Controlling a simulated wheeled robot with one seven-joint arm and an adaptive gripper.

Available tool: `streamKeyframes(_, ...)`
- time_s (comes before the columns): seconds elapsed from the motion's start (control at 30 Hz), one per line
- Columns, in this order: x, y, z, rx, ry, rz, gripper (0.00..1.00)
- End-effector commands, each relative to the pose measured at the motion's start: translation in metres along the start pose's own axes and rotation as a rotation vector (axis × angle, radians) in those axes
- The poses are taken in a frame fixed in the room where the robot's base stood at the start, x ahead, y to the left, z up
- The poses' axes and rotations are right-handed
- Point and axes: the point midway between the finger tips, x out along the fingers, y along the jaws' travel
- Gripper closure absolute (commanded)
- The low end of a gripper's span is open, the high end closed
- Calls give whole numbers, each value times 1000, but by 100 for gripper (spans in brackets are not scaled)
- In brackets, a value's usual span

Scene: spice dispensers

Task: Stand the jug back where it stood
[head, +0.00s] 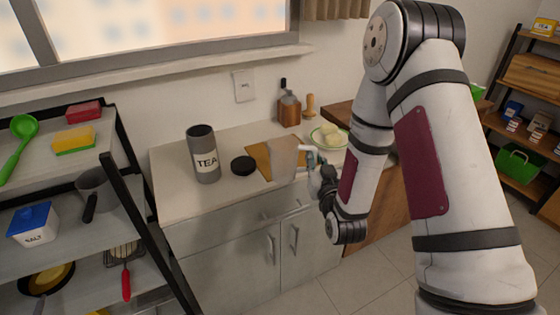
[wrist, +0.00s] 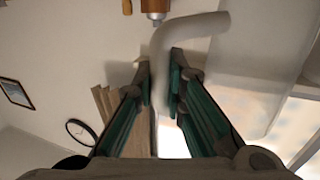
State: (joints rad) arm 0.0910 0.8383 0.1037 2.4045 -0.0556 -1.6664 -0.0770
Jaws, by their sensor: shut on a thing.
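The jug (head: 284,158) is a pale, whitish vessel near the front edge of the counter, in front of the wooden board in the head view. Its handle points right, toward my gripper (head: 314,162). In the wrist view the curved pale handle (wrist: 186,30) runs down between the two fingers of my gripper (wrist: 160,78), which are shut on it. I cannot tell whether the jug's base touches the counter or hangs just above it.
A grey TEA canister (head: 203,140) stands at the left of the counter (head: 178,202), beside a black lid (head: 243,165). A wooden board (head: 260,156) lies behind the jug. A shelf rack fills the left.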

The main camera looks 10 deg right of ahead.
Motion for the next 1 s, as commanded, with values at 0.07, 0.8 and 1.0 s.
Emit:
streamKeyframes(0.07,16,-6,2,-1,9,-18,100)
streamKeyframes(0.8,38,-26,-15,-4,0,-87,100)
streamKeyframes(1.0,80,-11,-11,-4,1,-85,100)
